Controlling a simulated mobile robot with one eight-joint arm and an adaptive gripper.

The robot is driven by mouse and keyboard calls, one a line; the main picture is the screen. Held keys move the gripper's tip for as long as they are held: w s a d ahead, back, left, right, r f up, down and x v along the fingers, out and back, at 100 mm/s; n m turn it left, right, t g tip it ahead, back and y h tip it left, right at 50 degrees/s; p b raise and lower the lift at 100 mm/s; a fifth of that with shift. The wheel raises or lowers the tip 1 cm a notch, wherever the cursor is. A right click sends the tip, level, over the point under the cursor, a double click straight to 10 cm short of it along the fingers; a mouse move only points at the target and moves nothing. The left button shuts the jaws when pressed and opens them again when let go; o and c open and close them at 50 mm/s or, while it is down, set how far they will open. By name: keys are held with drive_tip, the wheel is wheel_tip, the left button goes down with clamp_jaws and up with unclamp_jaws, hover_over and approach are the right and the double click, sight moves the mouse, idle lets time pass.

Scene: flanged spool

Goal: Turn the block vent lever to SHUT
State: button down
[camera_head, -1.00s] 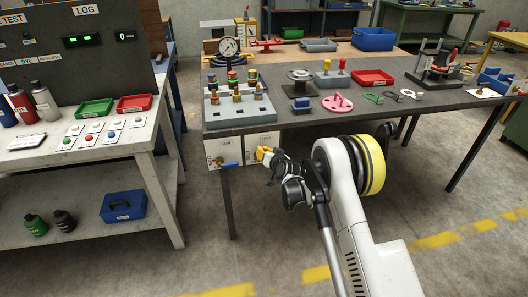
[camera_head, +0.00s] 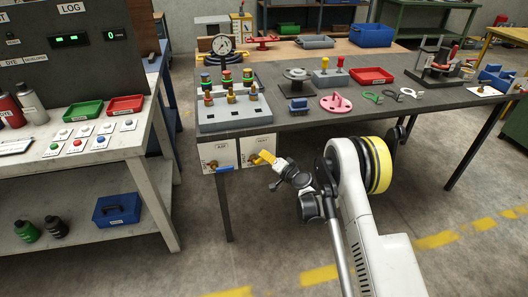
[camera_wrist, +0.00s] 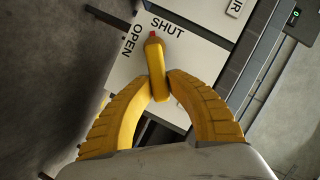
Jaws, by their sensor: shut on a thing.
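The block vent lever (camera_wrist: 154,58) is a yellow bar with a red tip. In the wrist view it stands out from a white panel (camera_wrist: 119,83) marked SHUT and OPEN. Its red tip is just below the first letters of SHUT, and OPEN is to its left. My gripper (camera_wrist: 160,85) is shut on the lever, with its two yellow ribbed fingers on either side of it. In the head view my gripper (camera_head: 265,158) is at the vent panel (camera_head: 258,143) under the bench front; the lever there is hard to tell from the yellow fingers.
A neighbouring AIR panel (camera_head: 220,149) with a blue-handled valve (camera_head: 219,169) is just left of the vent panel. The dark bench top (camera_head: 310,122) above carries a grey valve block (camera_head: 233,113), a spool (camera_head: 297,78) and other parts. A white table (camera_head: 100,155) stands to the left.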

drive_tip(key=shift+w+d+f+m+y, duration=0.1)
drive_tip(key=shift+d+f+m+y, duration=0.3)
drive_tip(key=shift+m, duration=0.3)
drive_tip(key=shift+d+f+m+t+y, duration=0.1)
drive_tip(key=shift+f+m+t+y, duration=0.25)
drive_tip(key=shift+m, duration=0.5)
drive_tip(key=shift+d+f+m+t+y, duration=0.15)
drive_tip(key=shift+f+m+y, duration=0.2)
drive_tip(key=shift+f+m, duration=0.35)
drive_tip(key=shift+a+r, duration=0.1)
drive_tip(key=shift+a, duration=0.05)
drive_tip(key=c, duration=1.3)
unclamp_jaws()
drive_tip(key=shift+r, duration=0.1)
wheel_tip(320, 180, up, 10)
drive_tip(key=shift+f, duration=0.1)
